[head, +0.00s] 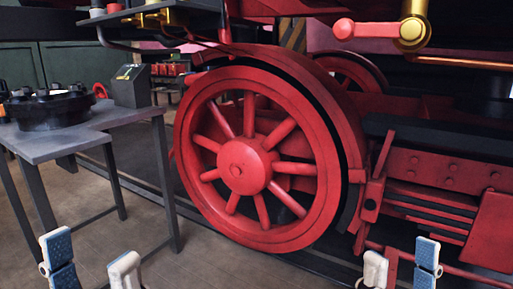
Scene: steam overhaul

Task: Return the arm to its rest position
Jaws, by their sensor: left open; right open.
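My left gripper (92,267) shows at the bottom left of the head view. Its two fingertips, one with a blue pad and one white, stand apart with nothing between them. My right gripper (401,267) shows at the bottom right, also open and empty, in front of the locomotive's lower red framework. The rest of both arms is below the picture edge. Neither gripper visibly holds anything.
A large red spoked wheel (238,171) of the locomotive fills the middle. A grey table (45,146) at the left carries a dark round part (48,108) and a grey box (131,86). Red framework (440,170) stands at the right. Wooden floor (190,262) shows between the grippers.

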